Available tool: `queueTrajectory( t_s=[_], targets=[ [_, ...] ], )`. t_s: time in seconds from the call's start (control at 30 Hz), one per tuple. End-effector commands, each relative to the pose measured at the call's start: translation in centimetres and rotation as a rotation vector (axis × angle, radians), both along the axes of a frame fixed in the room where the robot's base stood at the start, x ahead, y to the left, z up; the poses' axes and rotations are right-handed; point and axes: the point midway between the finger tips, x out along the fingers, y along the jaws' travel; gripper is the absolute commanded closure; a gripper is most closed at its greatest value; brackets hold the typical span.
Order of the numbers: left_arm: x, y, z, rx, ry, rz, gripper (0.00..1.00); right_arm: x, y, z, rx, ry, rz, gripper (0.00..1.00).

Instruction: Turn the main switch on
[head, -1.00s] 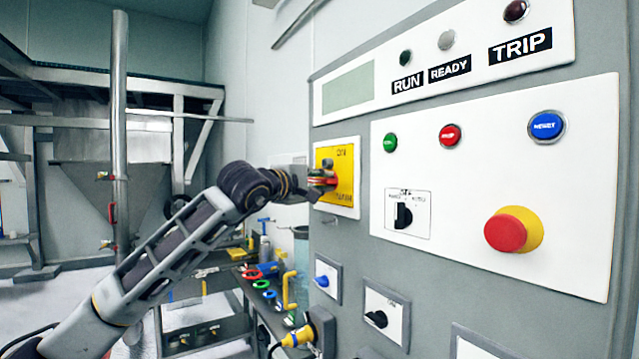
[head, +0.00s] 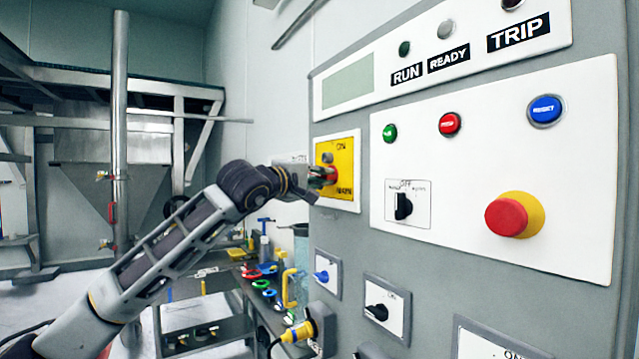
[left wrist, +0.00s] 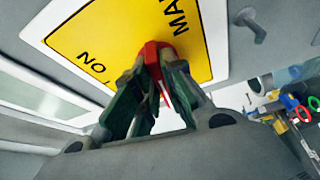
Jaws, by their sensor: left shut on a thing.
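The main switch is a red handle (head: 331,172) on a yellow plate (head: 346,155) at the left side of the grey control panel. The plate carries black lettering, including "ON". My left gripper (head: 318,180) reaches it from the left and is shut on the red handle. In the left wrist view the red handle (left wrist: 151,49) shows between the dark fingers of the left gripper (left wrist: 155,66), in front of the yellow plate (left wrist: 105,40). The fingers hide part of the handle, and its exact angle is hard to read. My right gripper is not in view.
The panel also has a black selector (head: 403,207), a red emergency button (head: 506,217), and green, red and blue buttons. Smaller switches (head: 322,275) sit lower down. A bench (head: 262,318) with coloured tools stands below my left arm. A metal pipe (head: 119,120) rises at left.

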Motion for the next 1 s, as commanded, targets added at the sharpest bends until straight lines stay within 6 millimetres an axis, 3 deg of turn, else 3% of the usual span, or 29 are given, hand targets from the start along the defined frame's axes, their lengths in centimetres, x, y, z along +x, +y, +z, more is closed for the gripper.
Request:
queueTrajectory(
  t_s=[0.23, 0.43, 0.5, 0.7, 1.0],
  targets=[
    [0.1, 0.0, -0.6, 0.084, -0.11, 0.002, 1.0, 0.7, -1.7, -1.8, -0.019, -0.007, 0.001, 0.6],
    [0.1, 0.0, -0.7, 0.158, -0.211, 0.0, 1.0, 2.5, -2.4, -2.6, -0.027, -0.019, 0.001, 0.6],
    [0.1, 0.0, -0.7, 0.186, -0.25, 0.0, 1.0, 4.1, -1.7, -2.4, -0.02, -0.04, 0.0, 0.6],
    [0.2, 0.1, -0.8, 0.277, -0.371, 0.0, 1.0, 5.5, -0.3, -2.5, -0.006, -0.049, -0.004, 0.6],
    [0.4, 0.1, -0.8, 0.413, -0.555, -0.001, 1.0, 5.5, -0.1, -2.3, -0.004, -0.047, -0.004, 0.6]
  ],
)
